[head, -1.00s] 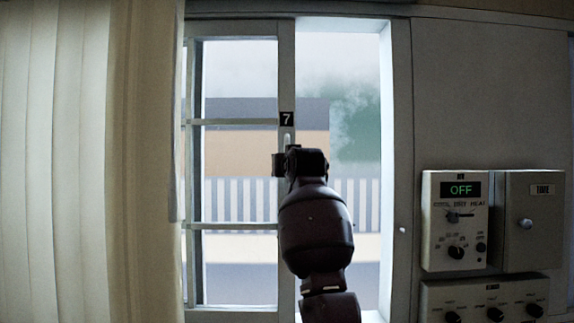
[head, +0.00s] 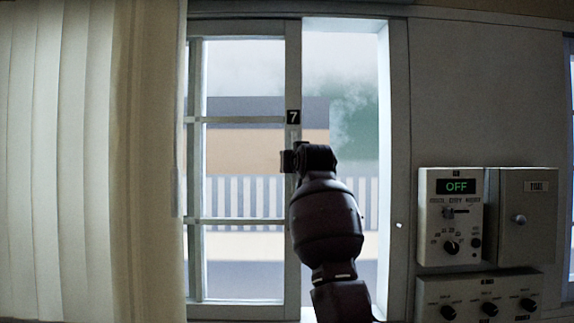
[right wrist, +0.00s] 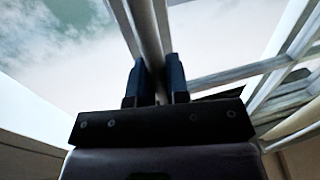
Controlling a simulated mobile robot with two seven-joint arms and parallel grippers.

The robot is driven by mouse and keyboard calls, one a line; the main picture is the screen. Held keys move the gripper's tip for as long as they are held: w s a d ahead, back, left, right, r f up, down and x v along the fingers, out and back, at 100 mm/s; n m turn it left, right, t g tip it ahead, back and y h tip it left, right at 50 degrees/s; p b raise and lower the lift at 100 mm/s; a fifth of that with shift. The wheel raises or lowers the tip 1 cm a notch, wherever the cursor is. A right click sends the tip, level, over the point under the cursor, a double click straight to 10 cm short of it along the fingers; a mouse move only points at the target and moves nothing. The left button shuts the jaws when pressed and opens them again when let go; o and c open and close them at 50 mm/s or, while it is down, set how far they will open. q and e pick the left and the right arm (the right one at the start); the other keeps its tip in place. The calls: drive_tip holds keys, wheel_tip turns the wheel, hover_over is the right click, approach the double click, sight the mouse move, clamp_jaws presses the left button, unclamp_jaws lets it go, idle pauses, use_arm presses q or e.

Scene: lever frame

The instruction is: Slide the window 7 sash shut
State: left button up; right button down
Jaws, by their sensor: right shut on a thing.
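The window 7 sash (head: 293,60) is a pale framed pane with crossbars, on the left side of its opening. Its right upright carries a black "7" label (head: 293,117). An open gap stands between that upright and the right jamb (head: 396,130). My right gripper (head: 296,159) is at the upright just below the label. In the right wrist view its two dark fingers (right wrist: 157,82) are shut on a pale upright bar (right wrist: 148,35), the sash's handle or upright; I cannot tell which. The gripper hides part of the upright. My left gripper is not in view.
A pleated curtain (head: 85,160) hangs at the left, by the sash's left edge. Control boxes are on the wall at the right: one reads OFF (head: 450,225), with a plain box (head: 521,215) beside it and a knob panel (head: 480,290) below.

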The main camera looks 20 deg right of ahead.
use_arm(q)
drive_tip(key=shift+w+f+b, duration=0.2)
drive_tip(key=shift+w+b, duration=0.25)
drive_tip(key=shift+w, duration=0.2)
use_arm(e)
drive_tip(key=s+d, duration=0.2)
drive_tip(key=d, duration=0.6)
drive_tip(key=s+d, duration=0.2)
drive_tip(key=d, duration=0.6)
drive_tip(key=s+d, duration=0.3)
drive_tip(key=d, duration=0.5)
drive_tip(key=shift+r, duration=0.1)
drive_tip(key=c, duration=1.5)
unclamp_jaws()
drive_tip(key=o, duration=0.4)
drive_tip(key=shift+d, duration=0.25)
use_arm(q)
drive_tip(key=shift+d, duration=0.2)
use_arm(e)
drive_tip(key=shift+a, duration=0.15)
